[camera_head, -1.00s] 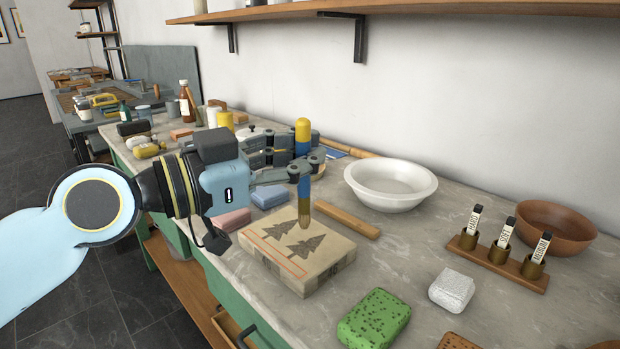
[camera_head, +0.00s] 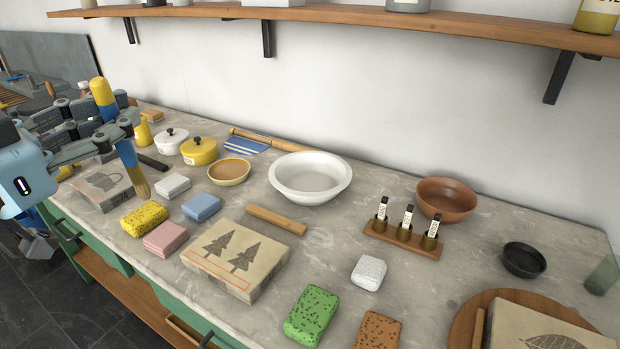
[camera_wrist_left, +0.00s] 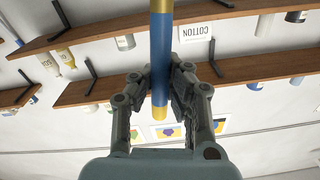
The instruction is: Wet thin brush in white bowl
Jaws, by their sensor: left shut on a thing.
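My left gripper (camera_head: 98,132) is at the left of the head view, shut on a brush (camera_head: 127,154) with a yellow top, a blue handle and brown bristles pointing down. The brush tilts slightly and hangs above the left part of the counter. In the left wrist view the blue handle (camera_wrist_left: 160,62) stands between the two fingers (camera_wrist_left: 160,92). The white bowl (camera_head: 310,180) sits on the counter near the middle, well to the right of the brush and apart from it. Its inside looks pale; I cannot tell a water level. My right gripper is not in view.
A shelf (camera_head: 330,15) runs above.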

